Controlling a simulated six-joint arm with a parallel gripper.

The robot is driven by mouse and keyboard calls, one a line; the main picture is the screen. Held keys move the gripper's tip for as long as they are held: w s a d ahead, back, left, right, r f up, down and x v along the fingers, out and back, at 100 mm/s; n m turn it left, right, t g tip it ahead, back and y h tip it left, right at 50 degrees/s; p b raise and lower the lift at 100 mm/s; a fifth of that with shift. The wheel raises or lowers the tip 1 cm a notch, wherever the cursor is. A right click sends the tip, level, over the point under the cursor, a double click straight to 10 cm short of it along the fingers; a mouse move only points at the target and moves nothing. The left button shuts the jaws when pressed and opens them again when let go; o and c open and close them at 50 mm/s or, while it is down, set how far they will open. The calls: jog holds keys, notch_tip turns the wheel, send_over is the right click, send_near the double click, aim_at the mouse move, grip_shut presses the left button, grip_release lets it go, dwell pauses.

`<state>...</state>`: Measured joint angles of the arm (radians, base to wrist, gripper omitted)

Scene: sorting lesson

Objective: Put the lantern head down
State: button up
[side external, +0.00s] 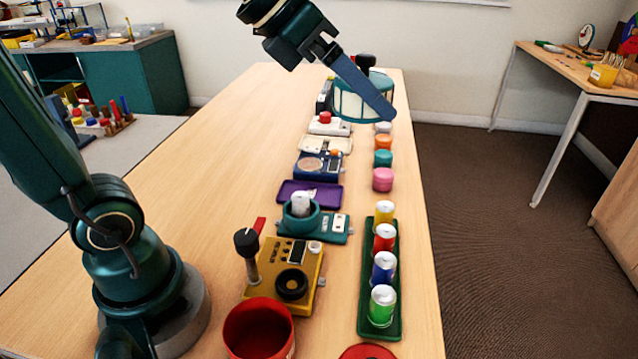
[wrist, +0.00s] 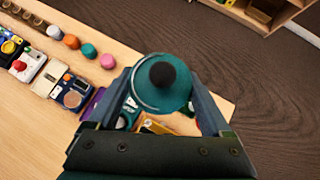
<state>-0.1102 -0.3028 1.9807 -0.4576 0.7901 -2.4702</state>
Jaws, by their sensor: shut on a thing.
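The lantern head (side external: 350,105) is a pale drum with teal bands and a black knob on top. In the wrist view its round teal top and black knob (wrist: 163,74) face the camera. My gripper (side external: 378,108) is shut on it, with one blue-grey finger across its near side in the side view. The other finger is hidden there. Both fingers flank it in the wrist view, where my gripper (wrist: 163,92) also shows. The lantern head looks upright and appears held above the table. The exact gap beneath it cannot be told.
The long wooden table (side external: 215,170) carries a row of devices, including a yellow one (side external: 288,270), and a purple tray (side external: 305,194). Coloured pucks (side external: 383,180) line the right side, with a green tray (side external: 393,320) of cans nearer. A red bowl (side external: 258,330) stands in front. The table's left part is clear.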

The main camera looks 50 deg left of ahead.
jog(key=w+a+f+n+y, duration=0.3)
jog(key=w+a+f+n, duration=0.1)
jog(key=a+f, duration=0.4)
jog(key=w+a+f+n+y, duration=0.3)
jog(key=w+a+f+n, duration=0.1)
jog(key=a+f, duration=0.4)
jog(key=shift+y, duration=0.3)
jog(key=w+d+f, duration=0.2)
jog(key=d, duration=0.1)
jog(key=w+d+f, duration=0.2)
jog(key=d, duration=0.1)
jog(key=w+d+f, duration=0.1)
jog(key=d+f, duration=0.1)
jog(key=d, duration=0.1)
jog(key=shift+w+d+f, duration=0.1)
jog(key=shift+w+f, duration=0.05)
jog(key=shift+w, duration=0.25)
jog(key=shift+f, duration=2.05)
jog(key=shift+f, duration=0.2)
jog(key=o, duration=1.3)
